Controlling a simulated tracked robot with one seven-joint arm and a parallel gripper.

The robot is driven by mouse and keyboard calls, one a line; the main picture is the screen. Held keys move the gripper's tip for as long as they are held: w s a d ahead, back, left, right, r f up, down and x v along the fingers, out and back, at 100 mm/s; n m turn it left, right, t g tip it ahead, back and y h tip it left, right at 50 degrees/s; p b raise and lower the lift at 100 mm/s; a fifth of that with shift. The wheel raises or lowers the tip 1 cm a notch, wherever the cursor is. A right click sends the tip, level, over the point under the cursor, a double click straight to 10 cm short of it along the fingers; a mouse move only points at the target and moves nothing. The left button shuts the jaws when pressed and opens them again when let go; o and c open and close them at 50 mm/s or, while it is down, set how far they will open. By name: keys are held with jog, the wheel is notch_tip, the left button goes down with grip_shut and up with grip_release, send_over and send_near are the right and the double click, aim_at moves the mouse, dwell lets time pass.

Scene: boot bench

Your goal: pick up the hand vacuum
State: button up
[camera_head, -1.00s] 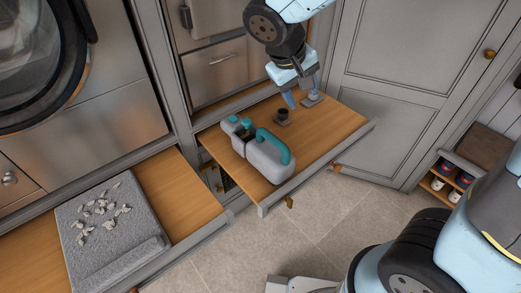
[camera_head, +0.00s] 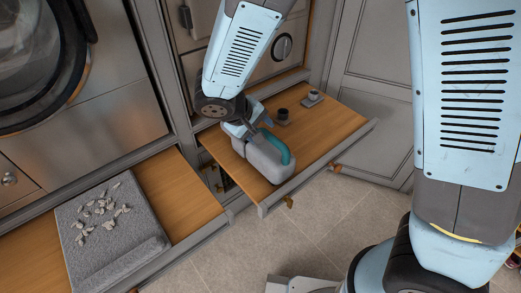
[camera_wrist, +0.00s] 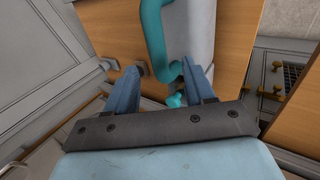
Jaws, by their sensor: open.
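The hand vacuum (camera_head: 262,160) is a grey body with a teal handle. It lies on a pulled-out wooden shelf (camera_head: 330,128). My arm hides its left end in the head view. In the wrist view its grey body (camera_wrist: 200,30) and teal handle (camera_wrist: 153,38) lie beyond my fingers. My gripper (camera_wrist: 165,75) is open, its two blue fingers apart near the handle's lower end and a teal part between and below them. In the head view my gripper (camera_head: 240,130) is over the left end of the vacuum. I cannot tell whether the fingers touch it.
Two small dark pieces on bases, one nearer (camera_head: 282,117) and one farther (camera_head: 314,97), stand on the same shelf. A grey folded towel (camera_head: 115,235) with pale bits lies on the lower left shelf.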

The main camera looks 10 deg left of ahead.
aim_at(269, 136)
jog(key=shift+x, duration=3.55)
jog(key=shift+d+r, duration=0.1)
jog(key=shift+d, duration=0.05)
jog(key=shift+c, duration=0.2)
grip_shut()
